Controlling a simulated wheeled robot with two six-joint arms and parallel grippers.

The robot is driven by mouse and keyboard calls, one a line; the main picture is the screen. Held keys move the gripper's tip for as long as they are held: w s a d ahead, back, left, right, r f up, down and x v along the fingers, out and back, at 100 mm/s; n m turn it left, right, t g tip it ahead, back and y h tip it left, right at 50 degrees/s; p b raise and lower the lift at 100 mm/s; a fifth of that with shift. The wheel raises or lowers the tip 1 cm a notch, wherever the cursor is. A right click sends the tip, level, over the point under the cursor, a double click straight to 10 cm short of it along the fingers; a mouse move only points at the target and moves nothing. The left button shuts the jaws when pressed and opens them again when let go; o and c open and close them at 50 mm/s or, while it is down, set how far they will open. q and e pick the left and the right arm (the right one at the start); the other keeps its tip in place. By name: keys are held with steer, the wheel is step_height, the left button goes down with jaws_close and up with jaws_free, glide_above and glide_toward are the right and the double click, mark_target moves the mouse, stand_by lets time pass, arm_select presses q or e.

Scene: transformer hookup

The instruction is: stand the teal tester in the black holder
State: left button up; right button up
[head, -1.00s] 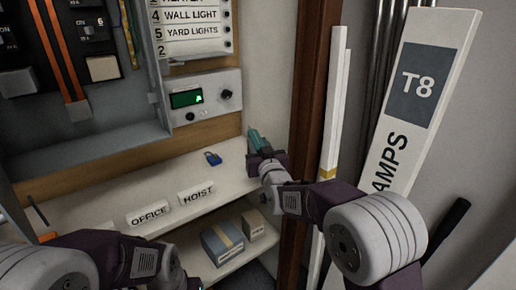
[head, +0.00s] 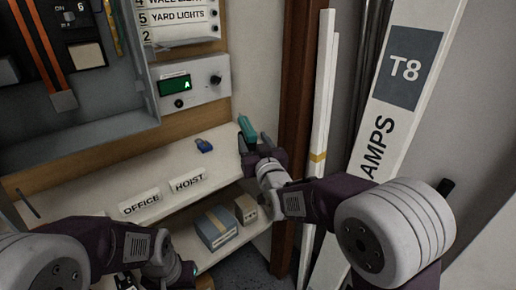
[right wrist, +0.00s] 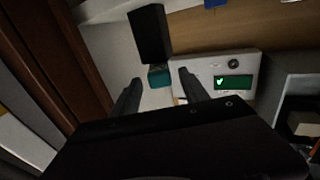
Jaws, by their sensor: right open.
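The teal tester (head: 247,128) stands up, slightly tilted in the picture, at the right end of the shelf in the head view. In the right wrist view, which is upside down, its teal end (right wrist: 160,77) adjoins the black holder (right wrist: 149,34), and the tester appears to be seated in it. My right gripper (head: 256,143) is open, its two fingers spread on either side of the teal end, with a gap to it in the wrist view. My right gripper hides the holder in the head view. My left gripper (head: 182,272) is low at the left; its fingers are unclear.
A blue padlock (head: 204,145) lies on the white shelf (head: 110,185), with OFFICE (head: 140,203) and HOIST (head: 187,182) labels at its front. A panel with a green display (head: 175,86) is behind. Boxes (head: 217,228) sit below. A wooden post (head: 297,110) and tall T8 board (head: 400,90) stand right.

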steer(key=v, duration=0.6)
